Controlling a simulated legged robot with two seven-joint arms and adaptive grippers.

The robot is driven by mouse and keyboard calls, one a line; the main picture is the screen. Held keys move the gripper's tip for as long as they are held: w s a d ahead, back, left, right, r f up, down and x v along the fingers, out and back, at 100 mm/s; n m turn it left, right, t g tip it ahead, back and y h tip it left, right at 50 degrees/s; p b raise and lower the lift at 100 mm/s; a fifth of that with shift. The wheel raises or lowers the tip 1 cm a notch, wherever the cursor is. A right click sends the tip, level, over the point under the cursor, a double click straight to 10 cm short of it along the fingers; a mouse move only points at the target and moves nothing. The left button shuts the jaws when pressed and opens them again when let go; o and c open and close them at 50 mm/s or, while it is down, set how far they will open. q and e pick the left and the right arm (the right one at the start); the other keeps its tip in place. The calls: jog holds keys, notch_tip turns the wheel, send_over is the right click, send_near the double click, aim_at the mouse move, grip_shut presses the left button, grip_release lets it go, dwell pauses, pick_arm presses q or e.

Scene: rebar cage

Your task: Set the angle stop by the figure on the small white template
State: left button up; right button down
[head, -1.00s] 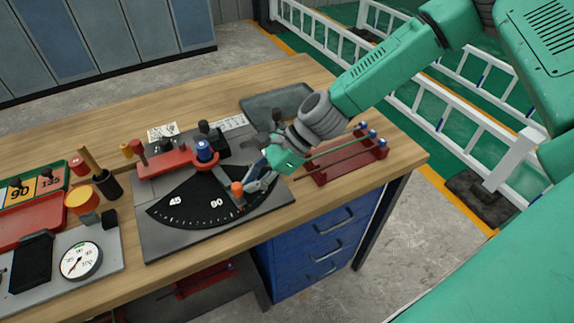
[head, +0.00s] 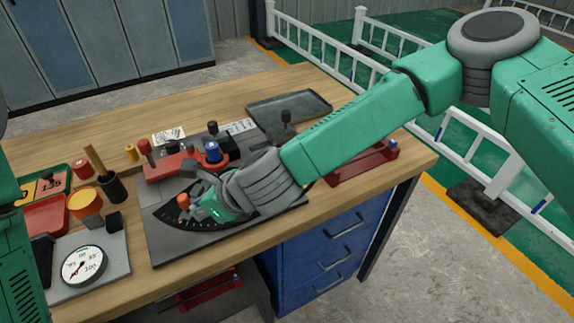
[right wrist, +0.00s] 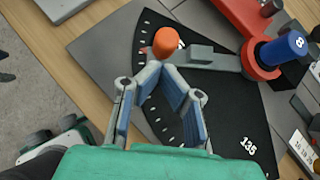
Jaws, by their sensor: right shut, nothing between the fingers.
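The angle stop has a black fan-shaped scale (head: 172,213) on a grey plate, and a grey swing arm (right wrist: 208,57) with an orange knob (head: 184,200). The arm pivots at a blue-capped post (head: 212,152) and lies toward the scale's left part in the head view. White cards (head: 168,136) lie behind the stop, too small to read. My left gripper is out of view.
A dial gauge (head: 84,266) and a red tray (head: 45,216) stand at the left, near a dark cup (head: 111,188) and an orange-topped piece (head: 84,202). A grey tray (head: 300,104) lies behind my right arm. A red rack (head: 365,168) is at the right.

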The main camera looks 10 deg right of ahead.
jog(key=shift+w+a, duration=0.1)
jog(key=shift+a, duration=0.1)
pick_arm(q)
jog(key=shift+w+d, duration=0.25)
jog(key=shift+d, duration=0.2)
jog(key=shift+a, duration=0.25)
pick_arm(e)
jog(key=shift+a, duration=0.25)
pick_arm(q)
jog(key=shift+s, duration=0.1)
pick_arm(e)
jog(key=shift+d, duration=0.1)
